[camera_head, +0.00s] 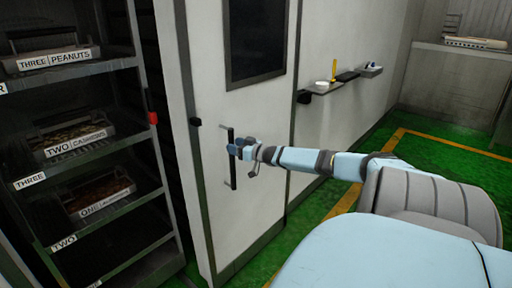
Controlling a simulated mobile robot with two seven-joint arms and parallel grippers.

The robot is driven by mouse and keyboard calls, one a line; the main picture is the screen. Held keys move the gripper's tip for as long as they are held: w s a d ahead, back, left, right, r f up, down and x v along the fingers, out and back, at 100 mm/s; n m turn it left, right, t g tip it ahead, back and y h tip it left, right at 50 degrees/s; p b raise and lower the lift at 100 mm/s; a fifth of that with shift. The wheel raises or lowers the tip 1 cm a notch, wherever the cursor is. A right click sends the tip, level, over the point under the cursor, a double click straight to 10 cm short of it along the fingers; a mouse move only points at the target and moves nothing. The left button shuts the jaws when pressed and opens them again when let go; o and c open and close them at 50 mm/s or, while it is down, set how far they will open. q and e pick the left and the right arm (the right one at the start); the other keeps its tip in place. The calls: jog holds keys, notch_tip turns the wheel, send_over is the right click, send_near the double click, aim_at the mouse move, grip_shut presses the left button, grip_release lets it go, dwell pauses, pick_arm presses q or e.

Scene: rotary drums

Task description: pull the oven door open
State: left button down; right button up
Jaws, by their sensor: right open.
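The oven door (262,212) is a tall white panel with a dark window (257,38) in its upper part. It stands ajar, swung out at an angle beside the dark shelving. A black vertical bar handle (233,175) is mounted on its face. My right gripper (234,147) is at the upper part of the handle, its fingers open and around or just beside the bar; I cannot tell whether they touch it. My right arm comes in from the right. My left gripper is not in view.
A small wall shelf (340,82) with small items is behind the door. Green floor (445,146) with yellow lines is clear at right.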

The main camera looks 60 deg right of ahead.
pick_arm(q)
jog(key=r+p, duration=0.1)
jog(key=p, duration=0.1)
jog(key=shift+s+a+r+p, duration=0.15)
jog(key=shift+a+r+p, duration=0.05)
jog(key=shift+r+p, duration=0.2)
pick_arm(e)
jog(key=s, duration=1)
jog(key=shift+a, duration=0.2)
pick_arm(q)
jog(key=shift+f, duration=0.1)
